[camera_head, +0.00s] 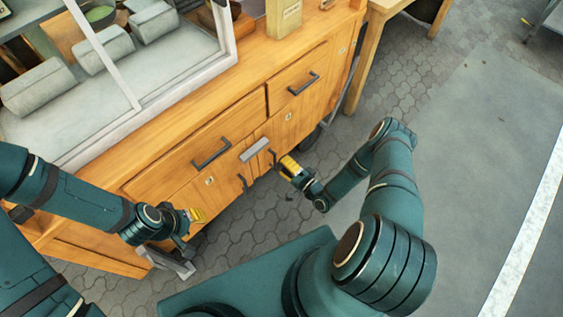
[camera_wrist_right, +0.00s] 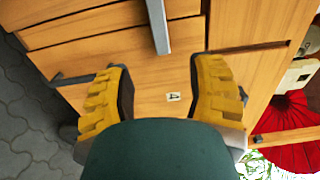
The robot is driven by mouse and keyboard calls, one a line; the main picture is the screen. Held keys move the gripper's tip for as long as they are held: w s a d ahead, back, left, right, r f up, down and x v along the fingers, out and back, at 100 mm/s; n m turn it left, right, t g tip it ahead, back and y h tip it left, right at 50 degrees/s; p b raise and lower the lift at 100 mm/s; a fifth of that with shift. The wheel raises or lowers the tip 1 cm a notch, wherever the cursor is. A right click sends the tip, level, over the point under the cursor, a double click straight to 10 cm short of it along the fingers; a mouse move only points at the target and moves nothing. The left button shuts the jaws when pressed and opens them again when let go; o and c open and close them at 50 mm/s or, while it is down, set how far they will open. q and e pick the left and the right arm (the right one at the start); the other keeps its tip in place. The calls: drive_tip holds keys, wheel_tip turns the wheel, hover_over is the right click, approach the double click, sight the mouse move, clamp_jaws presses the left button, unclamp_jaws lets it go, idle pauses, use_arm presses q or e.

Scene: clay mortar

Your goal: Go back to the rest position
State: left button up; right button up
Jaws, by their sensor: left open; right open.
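My left gripper (camera_head: 196,215) is at the lower left in the head view, close to the front of the wooden cabinet. It looks empty; its fingers are only partly visible. My right gripper (camera_head: 288,166) is in front of the cabinet's lower doors, near the dark door handles. In the right wrist view its two yellow fingers (camera_wrist_right: 162,98) are wide apart with nothing between them.
The wooden cabinet (camera_head: 165,168) has drawers with dark handles (camera_head: 211,152) and a glazed top holding grey rolls (camera_head: 40,88). A grey bar (camera_head: 254,150) sits on its front. A wooden table (camera_head: 366,50) stands behind. Paved floor (camera_head: 400,85) is clear at right.

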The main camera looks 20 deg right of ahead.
idle(0.4)
drive_tip(key=w+a+r+n+g, duration=0.3)
drive_tip(key=a+r+n+g, duration=0.3)
drive_tip(key=a+g, duration=0.1)
drive_tip(key=s+a+r+n+g+h, duration=0.1)
drive_tip(key=s+a+r+n+g, duration=0.2)
drive_tip(key=s, duration=0.5)
drive_tip(key=s+a+r+n+g+h, duration=0.1)
drive_tip(key=s+a+r+n+g, duration=0.2)
drive_tip(key=s+r, duration=0.4)
drive_tip(key=shift+s+a+n+g, duration=0.3)
drive_tip(key=shift+s+a+g, duration=0.25)
drive_tip(key=shift+g, duration=0.55)
